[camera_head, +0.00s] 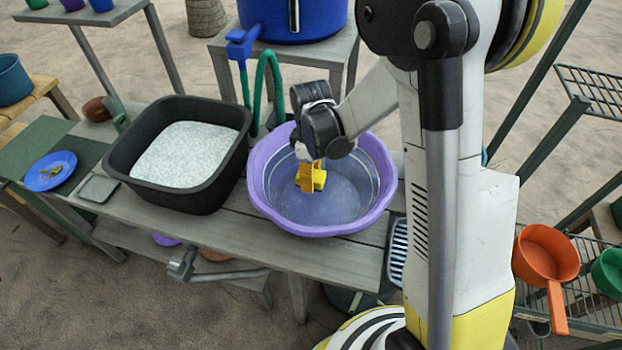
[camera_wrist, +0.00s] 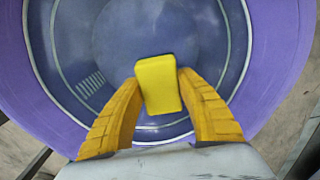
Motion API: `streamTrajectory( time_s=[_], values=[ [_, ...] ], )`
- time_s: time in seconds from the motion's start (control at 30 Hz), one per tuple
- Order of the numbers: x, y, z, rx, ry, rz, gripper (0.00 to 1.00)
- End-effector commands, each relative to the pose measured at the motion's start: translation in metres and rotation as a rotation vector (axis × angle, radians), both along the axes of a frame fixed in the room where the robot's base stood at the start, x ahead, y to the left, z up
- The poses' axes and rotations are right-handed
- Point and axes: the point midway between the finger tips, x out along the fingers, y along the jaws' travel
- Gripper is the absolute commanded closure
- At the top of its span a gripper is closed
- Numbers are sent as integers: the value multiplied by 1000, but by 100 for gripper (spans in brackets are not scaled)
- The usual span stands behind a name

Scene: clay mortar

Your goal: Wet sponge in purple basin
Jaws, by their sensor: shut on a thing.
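The purple basin (camera_head: 377,198) stands on the grey wooden bench, right of the black tub. It also fills most of the wrist view (camera_wrist: 275,75), with a bluish inside. My gripper (camera_head: 309,178) reaches down into the basin's opening. In the wrist view its two orange-yellow fingers (camera_wrist: 158,95) are shut on the yellow sponge (camera_wrist: 158,85). The sponge also shows in the head view (camera_head: 320,179), at the fingertips within the basin's outline. I cannot tell whether the sponge touches the basin's bottom or any water.
A black tub (camera_head: 120,170) of white granules stands left of the basin. A blue plate (camera_head: 43,180) lies on a green mat at the far left. A green hose (camera_head: 272,75) rises behind the basin. An orange scoop (camera_head: 546,258) rests on the right rack.

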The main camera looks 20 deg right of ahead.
Motion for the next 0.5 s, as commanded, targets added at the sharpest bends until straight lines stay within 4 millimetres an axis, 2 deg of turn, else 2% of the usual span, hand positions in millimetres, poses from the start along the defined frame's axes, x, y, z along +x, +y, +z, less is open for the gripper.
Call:
streamTrajectory(
  time_s=[0.03,0.5],
  values=[
    [0,0,12,0,0,0,83],
    [0,0,73,0,0,0,83]
  ],
)
